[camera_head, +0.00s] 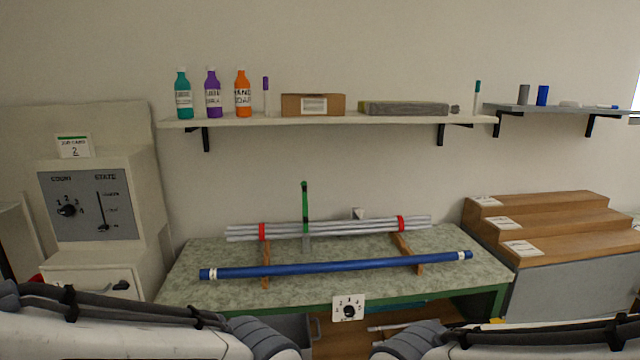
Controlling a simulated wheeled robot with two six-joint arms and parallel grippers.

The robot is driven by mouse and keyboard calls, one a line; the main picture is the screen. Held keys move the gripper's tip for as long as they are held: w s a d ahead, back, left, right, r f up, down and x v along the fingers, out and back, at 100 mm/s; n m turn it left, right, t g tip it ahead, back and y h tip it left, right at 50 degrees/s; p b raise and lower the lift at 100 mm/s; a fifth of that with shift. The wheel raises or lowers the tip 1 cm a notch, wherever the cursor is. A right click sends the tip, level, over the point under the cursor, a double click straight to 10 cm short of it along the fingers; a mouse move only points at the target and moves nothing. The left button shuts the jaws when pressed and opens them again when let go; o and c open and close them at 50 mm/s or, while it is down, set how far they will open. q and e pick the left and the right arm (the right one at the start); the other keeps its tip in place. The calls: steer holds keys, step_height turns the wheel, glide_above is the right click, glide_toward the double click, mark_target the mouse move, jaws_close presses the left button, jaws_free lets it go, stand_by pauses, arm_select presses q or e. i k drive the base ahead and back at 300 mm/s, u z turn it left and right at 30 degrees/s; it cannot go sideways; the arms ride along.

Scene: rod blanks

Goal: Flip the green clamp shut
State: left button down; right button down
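The green clamp (305,210) is a thin green upright bar at the back middle of the table. It stands nearly vertical, rising above a bundle of grey rods (340,228), with a grey lower part in front of the bundle. My two arms cross the bottom edge of the view, one from the left and one from the right. Neither gripper shows.
A long blue rod (340,267) with white bands lies across wooden supports (266,275) in front of the bundle, held by red bands (401,223). A wall shelf (330,120) hangs above. A control cabinet (100,205) stands left, wooden steps (560,235) right.

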mark_target(303, 183)
steer(key=z, duration=0.05)
steer(key=i, duration=2)
steer(key=u, duration=0.4)
